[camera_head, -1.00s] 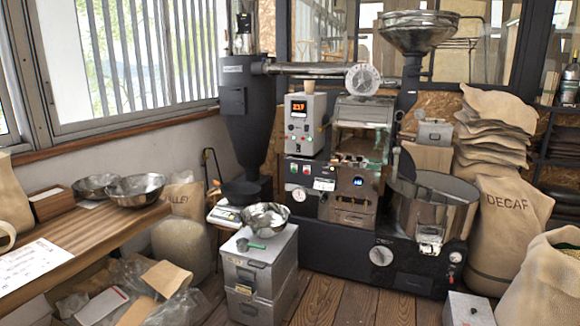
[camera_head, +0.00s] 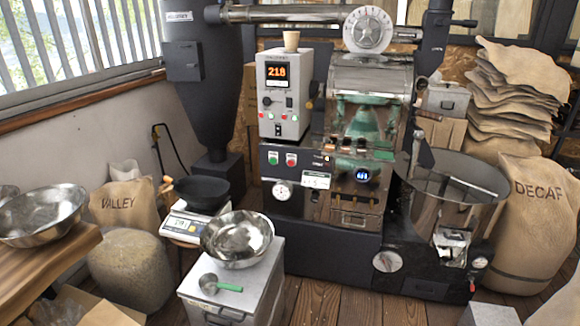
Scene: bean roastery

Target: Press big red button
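A round red button (camera_head: 291,160) is on the dark front panel of the roaster (camera_head: 350,242), just right of a green button (camera_head: 272,158). Both sit above a round dial gauge (camera_head: 282,191) and below the grey control box (camera_head: 284,92). Smaller red and green lights or buttons show on the control box. Nothing covers the red button. Neither of my grippers is in view.
A grey cabinet (camera_head: 222,303) stands in front, with a steel bowl (camera_head: 237,237) and a green-handled scoop (camera_head: 209,284) on top. A wooden table (camera_head: 42,262) is at left. The cooling drum (camera_head: 425,205) juts out right of the panel. Plank floor shows between.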

